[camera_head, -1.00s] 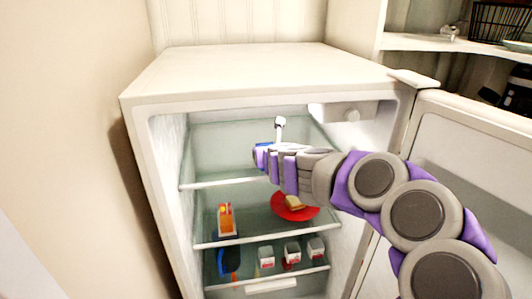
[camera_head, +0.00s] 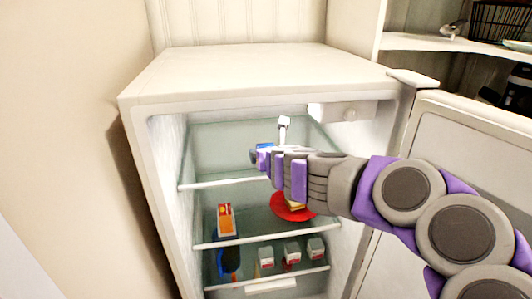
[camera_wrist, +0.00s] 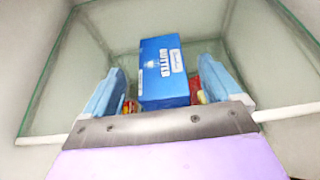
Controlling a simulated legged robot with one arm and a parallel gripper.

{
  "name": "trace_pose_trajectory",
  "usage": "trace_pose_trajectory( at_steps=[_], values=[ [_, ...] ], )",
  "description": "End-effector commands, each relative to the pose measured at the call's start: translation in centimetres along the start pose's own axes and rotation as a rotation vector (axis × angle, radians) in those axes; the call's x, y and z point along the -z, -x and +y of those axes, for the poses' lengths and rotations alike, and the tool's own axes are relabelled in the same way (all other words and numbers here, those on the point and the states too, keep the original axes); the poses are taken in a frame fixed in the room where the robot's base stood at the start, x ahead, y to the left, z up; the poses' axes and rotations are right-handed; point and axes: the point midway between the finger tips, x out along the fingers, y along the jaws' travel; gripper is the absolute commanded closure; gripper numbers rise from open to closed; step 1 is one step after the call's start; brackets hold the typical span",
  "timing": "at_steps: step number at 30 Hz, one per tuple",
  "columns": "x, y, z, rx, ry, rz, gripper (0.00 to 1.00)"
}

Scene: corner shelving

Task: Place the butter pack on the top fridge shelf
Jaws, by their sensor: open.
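The butter pack (camera_wrist: 163,72) is a blue box with white lettering. In the wrist view it stands on the glass top shelf (camera_wrist: 70,105), with a gap between it and each finger. In the head view a small blue part of the pack (camera_head: 262,152) shows just past my fingers, above the top shelf's front edge (camera_head: 215,184). My gripper (camera_wrist: 163,90) is open, with one finger on each side of the pack's near end. In the head view my gripper (camera_head: 272,163) is inside the fridge opening and hides most of the pack.
Several small white cups (camera_head: 292,254) stand lower down. The fridge door (camera_head: 470,140) is open at right. The top shelf around the pack looks clear.

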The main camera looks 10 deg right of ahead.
Motion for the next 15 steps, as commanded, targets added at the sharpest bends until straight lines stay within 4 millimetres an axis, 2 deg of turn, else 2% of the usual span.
trace_pose_trajectory(
  at_steps=[9, 15],
  values=[
    [-0.1, 4.9, 0.2, -0.002, -0.001, -0.002, 0.09],
    [0.0, 7.0, 0.2, -0.005, 0.000, 0.000, 0.09]
  ],
)
